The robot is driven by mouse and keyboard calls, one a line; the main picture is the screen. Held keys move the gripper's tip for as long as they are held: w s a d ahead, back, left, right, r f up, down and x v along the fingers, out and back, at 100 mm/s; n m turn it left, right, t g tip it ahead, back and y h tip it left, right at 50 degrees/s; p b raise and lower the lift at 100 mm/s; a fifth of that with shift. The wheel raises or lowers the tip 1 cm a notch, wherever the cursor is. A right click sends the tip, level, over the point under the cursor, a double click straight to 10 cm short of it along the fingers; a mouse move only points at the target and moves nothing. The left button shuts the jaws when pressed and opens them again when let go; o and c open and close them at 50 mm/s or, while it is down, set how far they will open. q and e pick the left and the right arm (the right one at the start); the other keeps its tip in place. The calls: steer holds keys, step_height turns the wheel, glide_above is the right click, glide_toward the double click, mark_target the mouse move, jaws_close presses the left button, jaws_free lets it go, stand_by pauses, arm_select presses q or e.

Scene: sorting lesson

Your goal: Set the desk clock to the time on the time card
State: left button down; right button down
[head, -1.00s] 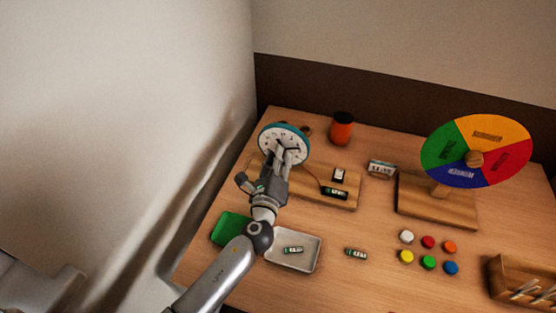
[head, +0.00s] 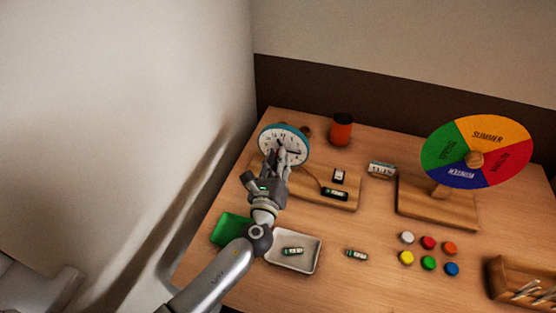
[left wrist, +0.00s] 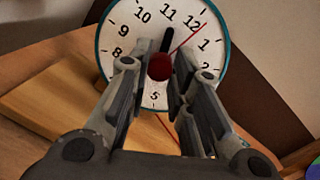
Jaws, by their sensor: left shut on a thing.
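The desk clock (head: 272,139) is round, with a white face and teal rim, at the back left of the table. In the left wrist view its face (left wrist: 116,48) fills the top, with a red knob (left wrist: 160,67) at the centre. A dark hand points near 11 and a thin red hand just past 12; any other hand is hidden. My left gripper (head: 282,154) is shut on the red knob, one finger on each side. A small pale card (head: 381,169) with dark marks, perhaps the time card, stands right of the clock; I cannot read it. My right gripper is out of view.
A wooden board (head: 310,196) with a battery lies before the clock. An orange cup (head: 341,129) stands behind. A white tray (head: 310,262) and green tray (head: 228,229) are in front. A seasons wheel (head: 486,135), several coloured caps (head: 428,263) and a wooden box (head: 498,282) are right.

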arm_select(q)
steer(key=c, duration=1.3)
jaws_free()
steer(key=shift+s, duration=0.1)
steer(key=v, duration=1.2)
